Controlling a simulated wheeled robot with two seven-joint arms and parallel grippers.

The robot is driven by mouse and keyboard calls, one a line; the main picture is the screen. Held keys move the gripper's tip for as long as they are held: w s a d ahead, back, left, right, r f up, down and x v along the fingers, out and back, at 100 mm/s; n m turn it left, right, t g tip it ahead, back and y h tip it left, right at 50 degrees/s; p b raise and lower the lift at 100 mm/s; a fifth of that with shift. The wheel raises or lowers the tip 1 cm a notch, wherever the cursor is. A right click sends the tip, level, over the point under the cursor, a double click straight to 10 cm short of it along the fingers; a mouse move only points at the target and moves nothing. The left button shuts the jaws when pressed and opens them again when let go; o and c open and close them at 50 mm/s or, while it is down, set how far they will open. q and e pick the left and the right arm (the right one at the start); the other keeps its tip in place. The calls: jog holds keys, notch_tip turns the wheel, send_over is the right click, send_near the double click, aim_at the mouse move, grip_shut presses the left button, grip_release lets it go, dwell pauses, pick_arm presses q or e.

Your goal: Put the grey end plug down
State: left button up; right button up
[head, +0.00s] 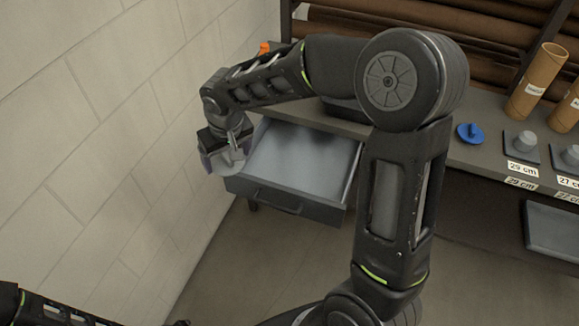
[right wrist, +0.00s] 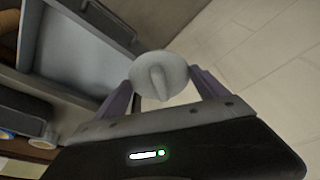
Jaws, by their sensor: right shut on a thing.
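The grey end plug (right wrist: 160,73) is a round light-grey disc with a stub in its middle. My right gripper (head: 226,165) is shut on it, with a purple-grey finger at each side of the disc in the right wrist view. In the head view the gripper hangs at the left front corner of an open drawer (head: 295,207), close to the wall; the plug is hard to make out there. My left gripper is not in view; only part of my left arm shows at the bottom left.
The drawer is pulled out and looks empty. On the bench (head: 470,155) are a blue plug (head: 469,133), grey plugs (head: 526,139) on dark plates with length labels, and cardboard tubes (head: 537,81). A block wall (head: 90,130) bounds the left side.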

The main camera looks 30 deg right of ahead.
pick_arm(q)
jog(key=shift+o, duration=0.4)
pick_arm(e)
jog(key=shift+d, duration=0.1)
